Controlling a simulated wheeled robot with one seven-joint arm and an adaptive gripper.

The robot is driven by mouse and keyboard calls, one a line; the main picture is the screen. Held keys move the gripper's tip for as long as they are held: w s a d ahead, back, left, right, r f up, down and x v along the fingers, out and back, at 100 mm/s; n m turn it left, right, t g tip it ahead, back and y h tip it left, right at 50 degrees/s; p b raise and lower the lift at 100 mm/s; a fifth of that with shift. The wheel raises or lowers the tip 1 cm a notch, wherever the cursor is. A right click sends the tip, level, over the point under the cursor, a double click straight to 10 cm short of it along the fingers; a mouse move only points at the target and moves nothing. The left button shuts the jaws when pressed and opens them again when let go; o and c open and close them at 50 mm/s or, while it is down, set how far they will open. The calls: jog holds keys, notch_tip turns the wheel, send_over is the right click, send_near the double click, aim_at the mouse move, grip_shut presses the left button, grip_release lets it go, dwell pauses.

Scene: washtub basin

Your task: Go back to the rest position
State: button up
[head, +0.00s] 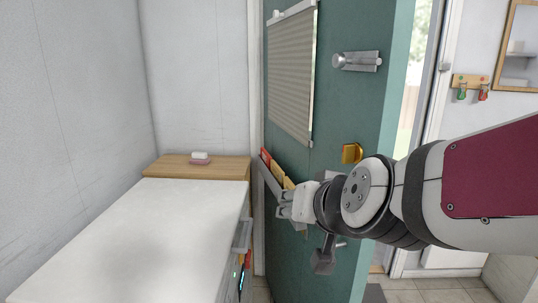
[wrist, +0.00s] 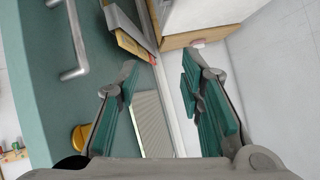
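My gripper (head: 284,204) reaches in from the right in the head view, in front of the teal door (head: 385,95) and beside the letter holder on it. In the wrist view my gripper (wrist: 161,76) has its two teal-padded fingers spread wide apart, with nothing between them. The letter holder (wrist: 128,25) with envelopes lies beyond the fingertips in that view. In the head view my gripper partly hides the holder, so I cannot tell there whether they touch.
A white-topped washtub cabinet (head: 140,235) fills the lower left. Behind it, a wooden ledge (head: 225,167) carries a pink soap dish (head: 200,161). The door bears a blind (head: 290,75), a bolt (head: 357,61), a brass knob (head: 351,153) and a handle (wrist: 70,40).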

jog(key=s+d+g+h+p, duration=0.1)
jog(key=s+d+g, duration=0.2)
jog(key=s+d, duration=0.4)
jog(key=s+d+g+h+p, duration=0.1)
jog(key=s+d, duration=0.6)
jog(key=s, duration=0.8)
jog(key=g+h, duration=0.1)
jog(key=g, duration=0.1)
jog(key=shift+f+n+g, duration=0.3)
jog(key=shift+f+g, duration=0.1)
